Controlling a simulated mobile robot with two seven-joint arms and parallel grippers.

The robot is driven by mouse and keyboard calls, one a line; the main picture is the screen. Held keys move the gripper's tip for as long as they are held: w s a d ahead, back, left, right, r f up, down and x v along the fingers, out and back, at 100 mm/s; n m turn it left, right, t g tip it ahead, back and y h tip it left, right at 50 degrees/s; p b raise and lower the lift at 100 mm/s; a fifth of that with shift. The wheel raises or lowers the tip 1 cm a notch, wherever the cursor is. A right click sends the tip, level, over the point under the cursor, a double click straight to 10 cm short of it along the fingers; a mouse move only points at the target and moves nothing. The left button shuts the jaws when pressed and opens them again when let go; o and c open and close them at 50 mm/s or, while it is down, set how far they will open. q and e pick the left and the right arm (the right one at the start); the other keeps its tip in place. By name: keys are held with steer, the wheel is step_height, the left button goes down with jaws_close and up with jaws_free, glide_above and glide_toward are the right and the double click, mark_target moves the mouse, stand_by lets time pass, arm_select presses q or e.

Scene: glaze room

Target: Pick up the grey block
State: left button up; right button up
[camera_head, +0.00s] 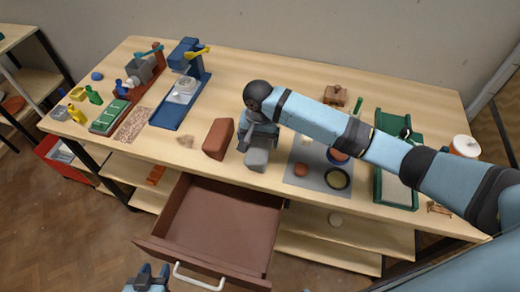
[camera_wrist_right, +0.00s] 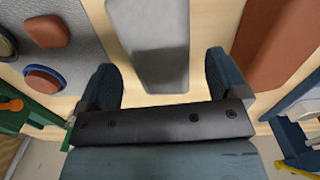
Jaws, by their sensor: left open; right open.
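The grey block (camera_head: 257,158) lies on the wooden table near its front edge, to the right of a red-brown block. My right gripper (camera_head: 260,142) is over the far end of the grey block, pointing down. In the right wrist view the grey block (camera_wrist_right: 152,42) reaches toward the gap between the two open fingers (camera_wrist_right: 162,82), and its far end is out of frame. The fingers look apart from it.
The red-brown block (camera_head: 217,138) stands close to the left of the grey block. A grey mat (camera_head: 310,178) with round pieces lies to the right. An open drawer (camera_head: 222,220) juts out below the table's front edge. A blue stand (camera_head: 180,105) is at the back left.

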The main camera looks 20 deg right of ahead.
steer(key=shift+s+d+f+p, duration=0.1)
steer(key=shift+f+p, duration=0.1)
steer(key=shift+f, duration=1.35)
steer(key=shift+d+f+p, duration=0.1)
steer(key=shift+f+p, duration=0.05)
steer(key=shift+f, duration=1.4)
steer(key=c, duration=1.6)
steer(key=shift+r, duration=0.1)
steer(key=shift+c, duration=0.5)
